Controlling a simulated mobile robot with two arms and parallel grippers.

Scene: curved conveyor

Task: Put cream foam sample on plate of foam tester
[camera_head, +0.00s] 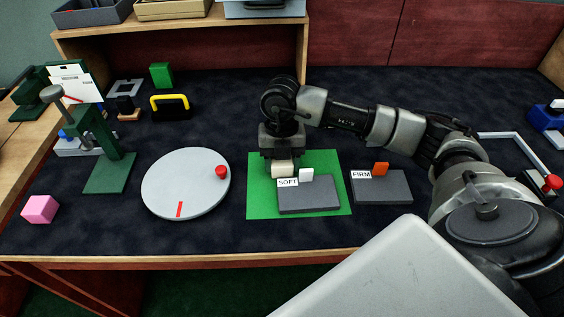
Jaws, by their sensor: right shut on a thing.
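The cream foam sample (283,169) is a small pale block low over the green mat (262,205), just behind the grey SOFT block (310,197). My right gripper (281,158) points down and is shut on it; the fingers are partly hidden by the wrist. I cannot tell whether the sample touches the mat. The foam tester (92,132) is a green press with a grey knob, at the left. Its green plate (109,175) looks bare. My left gripper is not in view.
A round grey turntable (180,190) with a red knob and red mark lies between the tester and the mat. A pink block (40,208) sits at the front left. The grey FIRM block (381,190) with an orange piece stands right of the mat.

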